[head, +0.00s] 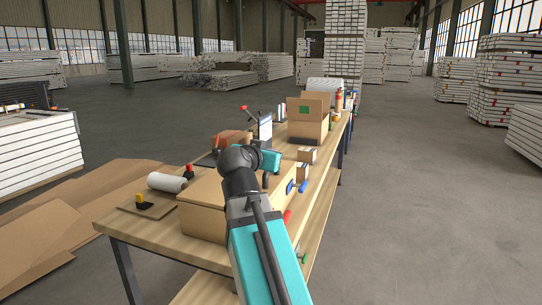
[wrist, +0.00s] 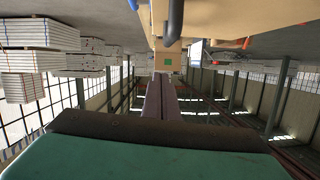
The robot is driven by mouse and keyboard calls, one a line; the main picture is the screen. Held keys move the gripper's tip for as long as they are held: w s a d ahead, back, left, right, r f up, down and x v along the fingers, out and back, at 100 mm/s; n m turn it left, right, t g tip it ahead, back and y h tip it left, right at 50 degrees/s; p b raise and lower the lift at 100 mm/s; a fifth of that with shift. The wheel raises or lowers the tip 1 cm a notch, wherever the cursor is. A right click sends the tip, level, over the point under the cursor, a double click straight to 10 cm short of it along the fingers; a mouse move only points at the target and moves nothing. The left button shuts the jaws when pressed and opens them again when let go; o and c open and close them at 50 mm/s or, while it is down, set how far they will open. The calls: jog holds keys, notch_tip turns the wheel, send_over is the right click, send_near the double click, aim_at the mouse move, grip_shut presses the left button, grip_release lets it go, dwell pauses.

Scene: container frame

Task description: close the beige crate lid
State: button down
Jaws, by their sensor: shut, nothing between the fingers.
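The beige crate (head: 203,222) stands at the near end of the workbench, partly hidden by my arm. Its lid (head: 205,188) looks flat across the top; I cannot tell whether a small gap is left at its edge. In the wrist view a beige surface (wrist: 225,18), seemingly the lid, fills the top, with a dark curved bar (wrist: 174,22) in front of it. My gripper (wrist: 160,84) is shut and empty, apart from the beige surface in that view. In the head view my arm hides the crate's right part, and the fingers cannot be made out.
A white roll (head: 167,182) and a yellow-and-black item (head: 142,201) lie left of the crate. An open cardboard box (head: 307,125) with a green mark stands farther back. Small boxes (head: 306,155) and a blue-handled item (head: 302,187) are at right. The floor right of the bench is clear.

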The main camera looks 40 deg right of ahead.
jog(key=b+v, duration=0.2)
jog(key=v, duration=0.5)
jog(key=shift+s, duration=0.1)
dwell(0.5)
